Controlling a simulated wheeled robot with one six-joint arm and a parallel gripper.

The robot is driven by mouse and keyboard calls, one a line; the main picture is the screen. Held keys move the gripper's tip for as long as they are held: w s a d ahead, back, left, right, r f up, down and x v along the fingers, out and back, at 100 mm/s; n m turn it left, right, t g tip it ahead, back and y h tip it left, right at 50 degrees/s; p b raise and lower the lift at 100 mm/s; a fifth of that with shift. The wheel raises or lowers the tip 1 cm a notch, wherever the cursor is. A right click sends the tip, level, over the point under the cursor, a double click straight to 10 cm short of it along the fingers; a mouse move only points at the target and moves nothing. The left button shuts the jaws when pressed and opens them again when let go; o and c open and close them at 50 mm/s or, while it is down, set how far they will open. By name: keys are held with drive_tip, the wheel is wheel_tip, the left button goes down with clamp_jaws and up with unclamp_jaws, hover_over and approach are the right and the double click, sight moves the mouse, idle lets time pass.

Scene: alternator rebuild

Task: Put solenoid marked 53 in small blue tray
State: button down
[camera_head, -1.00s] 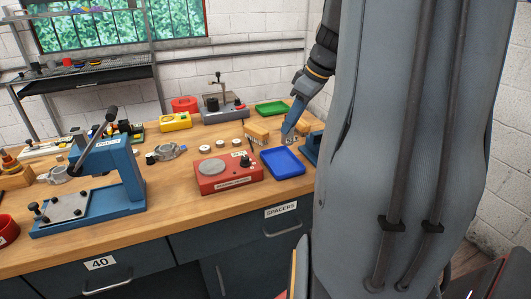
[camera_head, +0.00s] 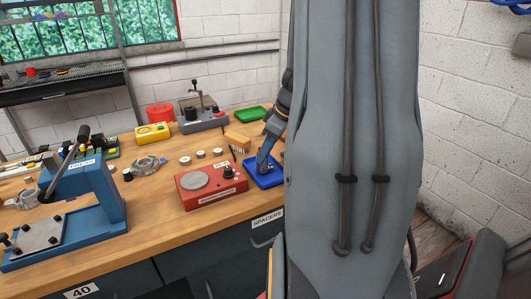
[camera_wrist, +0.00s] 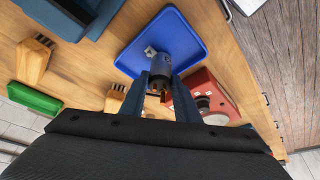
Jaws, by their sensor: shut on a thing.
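My gripper (camera_wrist: 160,82) is shut on a dark grey cylindrical solenoid (camera_wrist: 160,64) with a pale metal end piece. The solenoid is over the small blue tray (camera_wrist: 190,32) in the wrist view, with its far end pointing at the tray's floor. I cannot tell whether it touches the floor. A pale mark shows on its side but is too small to read. In the head view my gripper (camera_head: 264,163) reaches down inside the outline of the blue tray (camera_head: 268,182). My arm hides the tray's right side there.
A red fixture (camera_head: 212,190) stands close left of the tray. A blue machine part (camera_wrist: 75,15) is near the tray in the wrist view. Small round parts (camera_head: 201,154) lie further left.

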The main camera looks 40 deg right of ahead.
drive_tip(key=shift+f, duration=0.3)
drive_tip(key=shift+f, duration=0.15)
drive_tip(key=c, duration=1.4)
unclamp_jaws()
drive_tip(key=shift+o, duration=0.2)
drive_tip(key=shift+r, duration=0.2)
drive_tip(key=b+v, duration=0.2)
drive_tip(key=v, duration=1)
drive_tip(key=shift+s+a+f+m+g+h, duration=0.3)
drive_tip(key=shift+s+a+f+m+g, duration=0.4)
drive_tip(key=shift+a+f, duration=2.95)
drive_tip(key=shift+s+a+f+m+g+h, duration=0.4)
drive_tip(key=shift+s+a+f+m, duration=0.55)
drive_tip(key=shift+a, duration=5.4)
drive_tip(key=shift+s+a+f+m+g+h, duration=0.2)
drive_tip(key=shift+s+a+f+m+g, duration=0.55)
drive_tip(key=shift+a+f, duration=2.9)
